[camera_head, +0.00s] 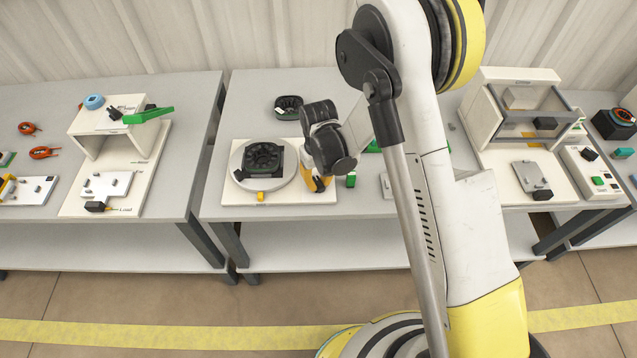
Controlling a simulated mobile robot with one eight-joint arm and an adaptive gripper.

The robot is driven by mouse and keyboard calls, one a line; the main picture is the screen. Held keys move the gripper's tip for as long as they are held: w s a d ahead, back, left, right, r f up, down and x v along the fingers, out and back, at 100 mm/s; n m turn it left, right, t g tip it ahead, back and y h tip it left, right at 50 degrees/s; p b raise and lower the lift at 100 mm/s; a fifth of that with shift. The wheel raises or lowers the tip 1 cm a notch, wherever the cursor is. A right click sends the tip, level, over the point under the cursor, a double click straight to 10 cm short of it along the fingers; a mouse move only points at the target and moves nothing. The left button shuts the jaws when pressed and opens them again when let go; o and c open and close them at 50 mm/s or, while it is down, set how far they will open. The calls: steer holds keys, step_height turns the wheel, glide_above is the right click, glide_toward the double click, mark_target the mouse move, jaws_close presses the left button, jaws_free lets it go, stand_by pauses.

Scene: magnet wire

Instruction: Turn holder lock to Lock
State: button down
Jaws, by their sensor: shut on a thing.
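A round pale turntable (237,188) sits on a white base plate (235,198) on the middle table. It carries a black ring-shaped holder part (265,158). A small yellow block (260,196) sits at the front edge of the turntable. My gripper (319,186) points down at the right end of the base plate, beside the turntable. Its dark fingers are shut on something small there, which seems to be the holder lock. The fingers and wrist hide its shape, and I cannot read which way it is turned.
A dark ring-shaped part (289,106) lies behind the turntable. A small green block (351,181) stands just right of my gripper. White fixtures stand on the left (93,148) and right (515,110). My arm covers the table's right part.

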mark_target(319, 182)
steer(key=m+b, duration=0.2)
steer(key=m, duration=0.4)
steer(key=m+b, duration=0.1)
steer(key=m, duration=0.4)
steer(key=shift+m, duration=0.4)
stand_by(0.3)
steer(key=c, duration=1.3)
jaws_free()
steer(key=shift+c, duration=0.2)
step_height(319, 182, up, 12)
